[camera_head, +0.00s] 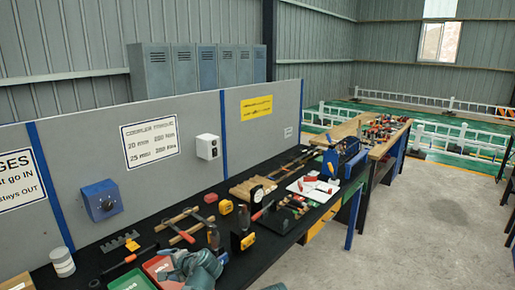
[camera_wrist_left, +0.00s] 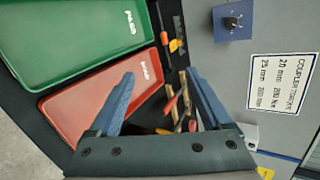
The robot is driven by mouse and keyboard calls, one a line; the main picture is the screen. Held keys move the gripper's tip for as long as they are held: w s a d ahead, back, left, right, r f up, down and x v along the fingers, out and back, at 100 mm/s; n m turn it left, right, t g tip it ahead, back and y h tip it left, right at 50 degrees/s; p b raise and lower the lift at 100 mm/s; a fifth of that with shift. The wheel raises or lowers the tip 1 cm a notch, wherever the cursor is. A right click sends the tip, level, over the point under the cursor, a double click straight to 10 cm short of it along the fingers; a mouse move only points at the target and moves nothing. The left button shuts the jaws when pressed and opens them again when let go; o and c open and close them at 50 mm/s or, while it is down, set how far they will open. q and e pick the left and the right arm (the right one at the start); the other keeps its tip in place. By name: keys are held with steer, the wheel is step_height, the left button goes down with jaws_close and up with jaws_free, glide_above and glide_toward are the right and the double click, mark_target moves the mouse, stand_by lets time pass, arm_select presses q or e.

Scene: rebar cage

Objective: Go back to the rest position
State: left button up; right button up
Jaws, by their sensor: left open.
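My left gripper (camera_head: 190,266) is at the bottom of the head view, over the near end of the black bench (camera_head: 313,222), partly covering the red tray (camera_head: 157,265). In the left wrist view its two blue fingers (camera_wrist_left: 164,92) are spread wide apart with nothing held between them. The red tray (camera_wrist_left: 92,106) and the green tray (camera_wrist_left: 70,40) lie beyond the fingers, both apparently empty. My right gripper cannot be made out in either view.
Hand tools and blocks crowd the bench, including a yellow and black device (camera_head: 243,240). A grey partition (camera_head: 85,160) with a blue dial box (camera_head: 101,200) stands behind. A wooden-topped table (camera_head: 385,140) stands farther off. The concrete floor (camera_head: 420,225) at right is clear.

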arm_select(q)
steer(key=s+d+f+n+g+h+b, duration=0.2)
steer(key=s+d+f+g+h, duration=0.1)
steer(key=s+d+f, duration=0.5)
steer(key=s+d+f+n+g+h+b, duration=0.3)
steer(key=s+d+f, duration=0.5)
steer(key=s+d, duration=0.5)
steer(key=shift+s+d+f+g+h, duration=0.15)
steer(key=shift+d+f+g+h, duration=0.3)
steer(key=shift+d+h, duration=0.55)
steer(key=shift+a, duration=0.2)
